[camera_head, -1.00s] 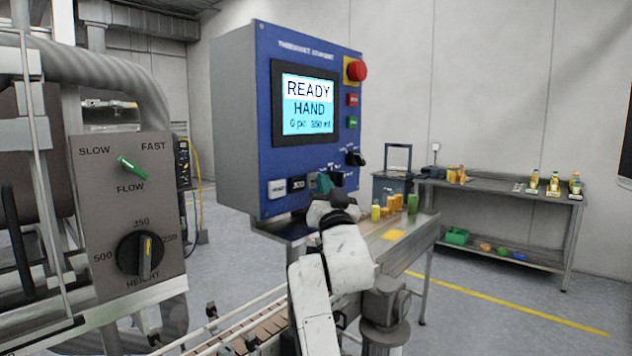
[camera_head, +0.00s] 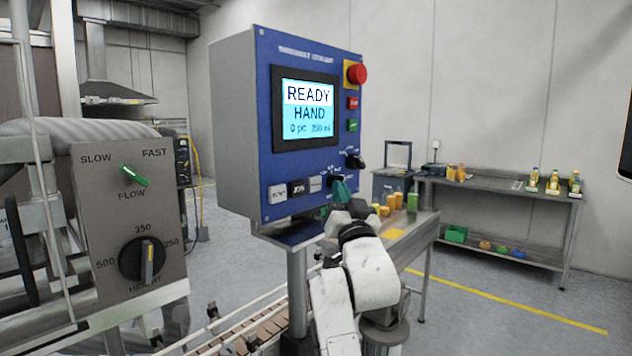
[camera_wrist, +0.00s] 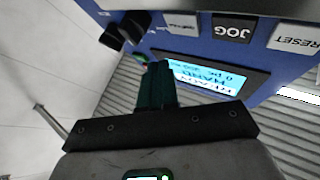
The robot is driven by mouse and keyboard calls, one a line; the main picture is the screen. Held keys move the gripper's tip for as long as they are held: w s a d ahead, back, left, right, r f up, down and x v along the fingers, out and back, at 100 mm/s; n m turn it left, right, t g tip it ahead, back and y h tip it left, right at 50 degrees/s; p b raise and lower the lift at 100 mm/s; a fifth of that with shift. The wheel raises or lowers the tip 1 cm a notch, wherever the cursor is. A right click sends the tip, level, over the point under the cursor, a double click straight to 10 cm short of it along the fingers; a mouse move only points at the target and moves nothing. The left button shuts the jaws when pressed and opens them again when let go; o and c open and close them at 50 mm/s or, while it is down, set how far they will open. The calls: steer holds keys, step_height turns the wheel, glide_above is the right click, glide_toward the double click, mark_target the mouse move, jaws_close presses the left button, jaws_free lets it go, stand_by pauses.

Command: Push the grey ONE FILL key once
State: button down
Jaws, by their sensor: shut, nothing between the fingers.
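The grey ONE FILL key (camera_head: 315,184) is on the lower edge of the blue control panel (camera_head: 307,163), right of the black JOG key (camera_head: 298,188). In the wrist view, where the panel appears upside down, the ONE FILL key (camera_wrist: 181,23) is at the top, left of JOG. My gripper (camera_head: 341,190) is shut and empty, right of the key and in front of a black switch's lower area. Its teal fingers (camera_wrist: 157,72) show below and left of the key in the wrist view, apart from it in the picture. The exact gap to the panel is unclear.
The white RESET key (camera_head: 278,194) is left of JOG. Black selector switches (camera_head: 355,161) are to the right, and a red emergency stop (camera_head: 356,73) is above. The screen (camera_head: 307,108) reads READY, HAND. A conveyor (camera_head: 245,335) runs below.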

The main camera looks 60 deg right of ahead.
steer(key=shift+s+a, duration=0.25)
steer(key=shift+s, duration=0.7)
steer(key=shift+f, duration=0.1)
